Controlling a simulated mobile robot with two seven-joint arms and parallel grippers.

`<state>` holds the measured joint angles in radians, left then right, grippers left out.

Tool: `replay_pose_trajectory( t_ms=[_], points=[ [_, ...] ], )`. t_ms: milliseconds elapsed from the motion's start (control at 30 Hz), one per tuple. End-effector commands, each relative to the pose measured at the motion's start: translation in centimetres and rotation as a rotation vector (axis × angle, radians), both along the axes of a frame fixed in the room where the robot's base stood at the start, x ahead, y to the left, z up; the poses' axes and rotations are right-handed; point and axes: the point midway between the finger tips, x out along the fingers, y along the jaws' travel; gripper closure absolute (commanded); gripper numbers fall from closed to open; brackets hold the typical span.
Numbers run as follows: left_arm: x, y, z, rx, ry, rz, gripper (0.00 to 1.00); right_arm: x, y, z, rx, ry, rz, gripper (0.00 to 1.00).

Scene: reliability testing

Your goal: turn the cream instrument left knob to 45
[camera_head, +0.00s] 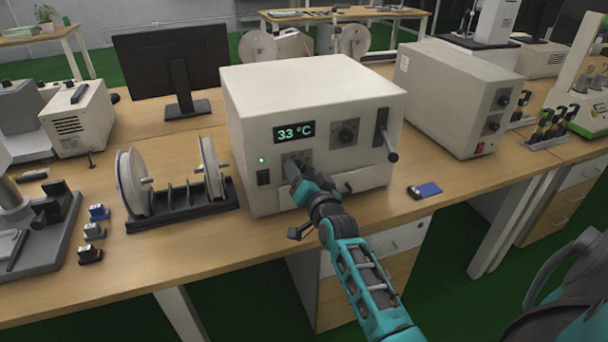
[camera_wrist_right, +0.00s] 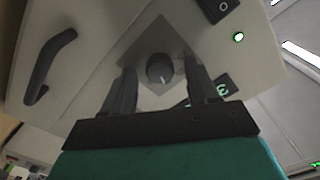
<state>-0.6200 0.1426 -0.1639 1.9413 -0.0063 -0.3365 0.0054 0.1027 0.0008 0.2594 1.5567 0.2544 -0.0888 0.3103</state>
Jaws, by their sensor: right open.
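The cream instrument (camera_head: 313,88) stands on the wooden bench, and its display (camera_head: 294,132) reads 33 °C. Its left knob, dark and round with a pale pointer mark, shows in the right wrist view (camera_wrist_right: 160,68); in the head view my gripper mostly hides it. My right gripper (camera_head: 291,165) is at the instrument's front, over the left knob. In the right wrist view its two fingers (camera_wrist_right: 160,85) are apart, one on each side of the knob. I cannot tell whether they touch it. My left gripper is not in view.
The right knob (camera_head: 345,132), a lever (camera_head: 386,138), a front handle (camera_wrist_right: 48,65) and a power switch (camera_head: 263,177) are close by on the front. A spool rack (camera_head: 180,203) stands to the left. A blue card (camera_head: 428,189) lies at the right front.

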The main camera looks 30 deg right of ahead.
Motion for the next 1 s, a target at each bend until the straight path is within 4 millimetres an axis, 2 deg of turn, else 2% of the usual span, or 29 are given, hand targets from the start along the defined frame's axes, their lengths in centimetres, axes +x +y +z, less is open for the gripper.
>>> replay_pose_trajectory(
  t_ms=[167, 267, 400, 533, 800, 1000],
  points=[
    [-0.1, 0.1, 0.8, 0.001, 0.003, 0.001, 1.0, -1.0, 0.2, 0.1, 0.001, 0.004, 0.0, 0.41],
    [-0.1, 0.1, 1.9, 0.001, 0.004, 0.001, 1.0, -2.5, 0.6, 0.4, 0.001, 0.004, 0.0, 0.41],
    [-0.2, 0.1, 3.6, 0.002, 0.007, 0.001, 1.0, -5.3, 1.3, 0.5, 0.002, 0.005, 0.0, 0.41],
    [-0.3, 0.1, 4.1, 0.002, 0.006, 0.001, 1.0, -8.0, 1.9, 0.2, 0.001, 0.004, 0.001, 0.41],
    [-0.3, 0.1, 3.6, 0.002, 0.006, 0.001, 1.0, -11.7, 2.8, -0.1, 0.001, 0.001, 0.0, 0.41],
    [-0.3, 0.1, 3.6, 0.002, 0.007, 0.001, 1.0, -12.5, 3.0, 0.0, 0.0, 0.0, 0.0, 0.41]
  ],
)
